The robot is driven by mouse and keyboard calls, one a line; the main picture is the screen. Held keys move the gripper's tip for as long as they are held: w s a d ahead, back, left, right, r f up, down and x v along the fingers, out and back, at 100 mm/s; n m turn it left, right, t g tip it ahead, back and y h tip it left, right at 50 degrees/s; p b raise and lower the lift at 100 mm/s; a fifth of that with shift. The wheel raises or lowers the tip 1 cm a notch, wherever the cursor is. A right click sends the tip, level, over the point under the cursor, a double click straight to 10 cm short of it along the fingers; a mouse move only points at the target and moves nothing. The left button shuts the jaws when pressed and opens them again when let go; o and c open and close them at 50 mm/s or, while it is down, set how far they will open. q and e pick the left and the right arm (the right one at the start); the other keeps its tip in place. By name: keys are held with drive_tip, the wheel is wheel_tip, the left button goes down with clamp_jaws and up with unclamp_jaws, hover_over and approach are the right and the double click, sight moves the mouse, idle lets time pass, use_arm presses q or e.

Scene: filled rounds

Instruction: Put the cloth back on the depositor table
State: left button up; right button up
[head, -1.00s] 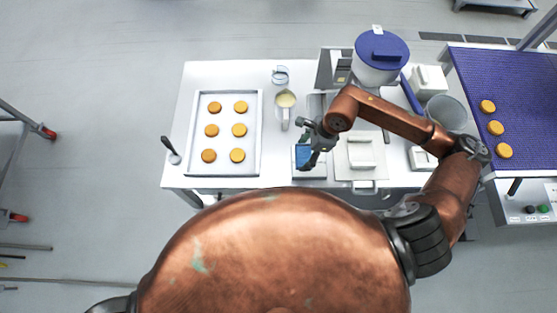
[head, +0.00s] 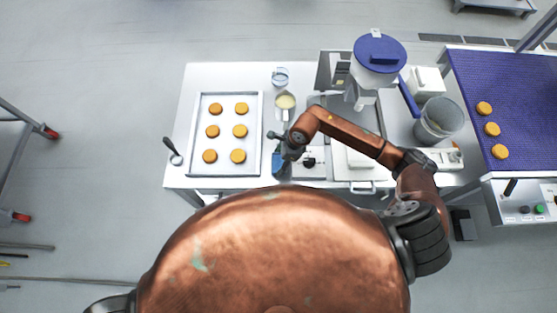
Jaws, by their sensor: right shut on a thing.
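The cloth (head: 277,164) is a small blue piece hanging below my right gripper (head: 282,150), near the front edge of the white table (head: 178,125). The gripper is shut on it, and its fingers and wrist hide the cloth's upper part. The depositor has a blue-lidded hopper (head: 380,52) and stands at the back right of this table. My left gripper is out of view.
A tray (head: 225,170) with several round orange pieces lies on the left. A jug of pale liquid (head: 285,101) and a glass cup (head: 280,76) stand behind the gripper. A clear bucket (head: 440,118) is at right, before a blue conveyor (head: 510,85).

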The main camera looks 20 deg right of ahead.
drive_tip(key=shift+w+f, duration=0.1)
drive_tip(key=o, duration=1.2)
drive_tip(key=shift+o, duration=0.2)
drive_tip(key=shift+r, duration=0.25)
drive_tip(key=b+v, duration=0.1)
drive_tip(key=v, duration=1.1)
drive_tip(key=shift+f, duration=0.15)
